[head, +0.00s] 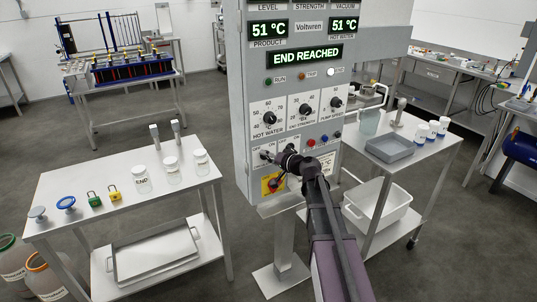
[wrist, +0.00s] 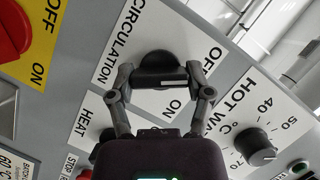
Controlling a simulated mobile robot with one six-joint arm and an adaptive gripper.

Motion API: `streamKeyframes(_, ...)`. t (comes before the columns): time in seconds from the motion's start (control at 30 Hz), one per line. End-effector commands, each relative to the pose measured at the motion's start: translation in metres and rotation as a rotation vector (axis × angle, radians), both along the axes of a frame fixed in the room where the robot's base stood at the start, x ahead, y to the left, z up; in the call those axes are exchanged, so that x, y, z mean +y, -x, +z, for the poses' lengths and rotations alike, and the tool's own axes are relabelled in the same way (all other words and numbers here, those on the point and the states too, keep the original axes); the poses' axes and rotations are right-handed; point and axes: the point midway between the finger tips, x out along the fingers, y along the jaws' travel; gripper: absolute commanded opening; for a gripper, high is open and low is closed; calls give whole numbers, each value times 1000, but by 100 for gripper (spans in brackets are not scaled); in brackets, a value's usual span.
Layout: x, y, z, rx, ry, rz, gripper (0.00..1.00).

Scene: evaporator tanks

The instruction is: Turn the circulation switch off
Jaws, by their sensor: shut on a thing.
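The circulation switch (wrist: 158,66) is a black rotary knob on a white plate lettered CIRCULATION, OFF and ON in the wrist view. My gripper (wrist: 160,77) is shut on this knob, with one finger on each side of its grip. In the head view my gripper (head: 274,158) reaches the lower front of the grey control cabinet (head: 240,100), and my arm hides part of the panel there. I cannot tell clearly whether the knob points at OFF or ON.
A red switch on a yellow plate (wrist: 15,45) is near the knob, as are the HEAT plate (wrist: 82,128) and the hot water dial (wrist: 255,146). The cabinet display (head: 305,55) reads END REACHED. Tables with jars (head: 141,180) and a grey tray (head: 390,147) flank the cabinet.

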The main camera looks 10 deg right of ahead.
Motion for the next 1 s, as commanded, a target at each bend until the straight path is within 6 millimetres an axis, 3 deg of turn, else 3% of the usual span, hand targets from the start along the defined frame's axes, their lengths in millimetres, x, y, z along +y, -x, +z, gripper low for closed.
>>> streamKeyframes(0.3, 0, -1, 2, -50, 154, -3, 18)
streamKeyframes(0.83, 1, -1, 1, -61, 186, -1, 18)
streamKeyframes(0.87, 1, -1, 1, -61, 186, -1, 68)
streamKeyframes(0.97, 1, -1, 1, -60, 186, -1, 98)
streamKeyframes(1.0, 1, 0, 0, -60, 186, -1, 100)
